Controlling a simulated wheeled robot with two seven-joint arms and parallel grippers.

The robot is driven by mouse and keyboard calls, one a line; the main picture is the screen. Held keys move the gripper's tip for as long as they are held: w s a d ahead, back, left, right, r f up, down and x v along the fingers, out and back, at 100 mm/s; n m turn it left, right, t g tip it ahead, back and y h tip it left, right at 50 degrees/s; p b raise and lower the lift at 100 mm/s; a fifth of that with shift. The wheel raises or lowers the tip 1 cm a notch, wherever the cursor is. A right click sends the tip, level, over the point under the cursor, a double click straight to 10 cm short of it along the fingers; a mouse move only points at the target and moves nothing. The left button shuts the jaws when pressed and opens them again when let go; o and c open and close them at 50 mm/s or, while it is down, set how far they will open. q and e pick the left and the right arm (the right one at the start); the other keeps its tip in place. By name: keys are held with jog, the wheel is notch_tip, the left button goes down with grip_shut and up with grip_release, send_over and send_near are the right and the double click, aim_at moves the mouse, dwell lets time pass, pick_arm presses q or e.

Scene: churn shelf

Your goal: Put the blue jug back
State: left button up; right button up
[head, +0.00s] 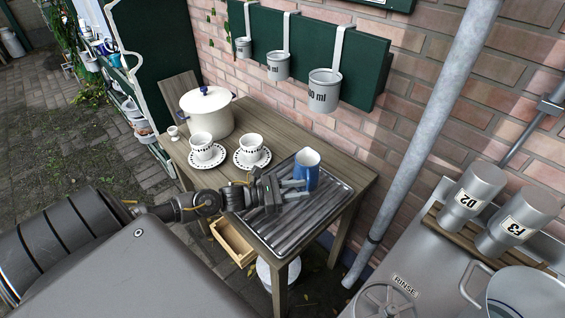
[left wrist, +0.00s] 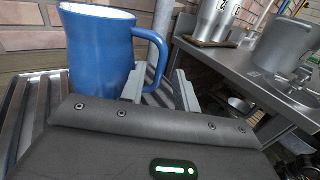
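The blue jug (head: 312,172) stands upright at the back of the ridged metal tray (head: 290,232) on the wooden table. In the left wrist view the jug (left wrist: 98,55) is large at upper left, its handle (left wrist: 160,52) on the right side. My left gripper (head: 298,189) is just in front of the jug, low by its side. In the left wrist view its fingers (left wrist: 160,90) are apart, with the lower handle showing around the gap between them. I cannot tell whether they touch it. My right gripper is in neither view.
Two patterned cups on saucers (head: 252,150) and a white lidded pot (head: 208,112) stand left of the tray. Labelled mugs (head: 324,90) hang from a green wall rack (head: 300,40). A grey pipe (head: 425,130) and a metal sink unit (head: 400,275) are to the right.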

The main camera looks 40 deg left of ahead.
pick_arm(q)
jog(key=b+v, duration=0.2)
jog(key=v, duration=0.8)
jog(key=shift+s+a+f, duration=0.2)
jog(key=shift+s, duration=0.05)
jog(key=shift+s+a+r, duration=0.15)
jog(key=shift+s+a, duration=0.25)
jog(key=shift+s, duration=0.1)
